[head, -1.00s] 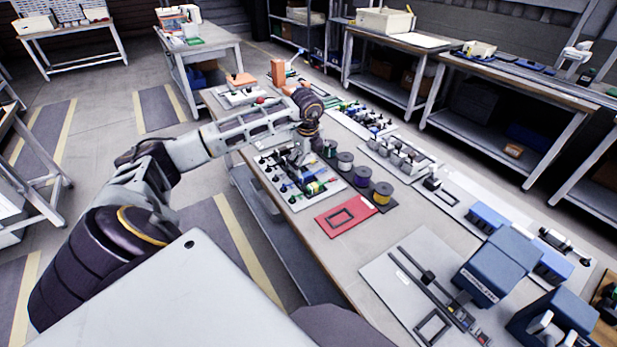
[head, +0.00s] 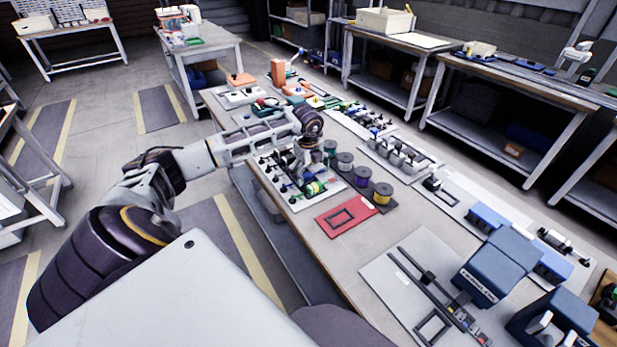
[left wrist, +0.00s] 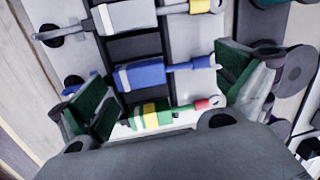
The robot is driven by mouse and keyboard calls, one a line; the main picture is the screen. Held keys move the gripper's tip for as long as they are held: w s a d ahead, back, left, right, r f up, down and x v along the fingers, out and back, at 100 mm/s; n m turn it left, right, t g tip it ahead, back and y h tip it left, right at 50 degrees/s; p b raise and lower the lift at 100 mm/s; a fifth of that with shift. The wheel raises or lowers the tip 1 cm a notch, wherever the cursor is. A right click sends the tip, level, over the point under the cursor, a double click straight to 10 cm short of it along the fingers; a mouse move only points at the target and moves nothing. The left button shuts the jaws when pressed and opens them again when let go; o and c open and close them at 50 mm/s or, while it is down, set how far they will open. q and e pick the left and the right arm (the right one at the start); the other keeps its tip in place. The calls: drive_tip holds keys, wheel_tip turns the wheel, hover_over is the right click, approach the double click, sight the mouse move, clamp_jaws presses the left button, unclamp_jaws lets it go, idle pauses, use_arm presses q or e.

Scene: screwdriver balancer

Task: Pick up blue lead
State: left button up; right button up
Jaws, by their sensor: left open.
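My right gripper is not in view.
Several spools (head: 362,177) stand on a dark strip just right of the rack. A red plate (head: 346,216) with a dark frame lies nearer. Blue boxes (head: 496,268) and a slide fixture (head: 430,278) are at the front right. Bare bench (head: 385,228) shows between them.

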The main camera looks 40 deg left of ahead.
use_arm(q)
drive_tip(key=shift+f, duration=0.35)
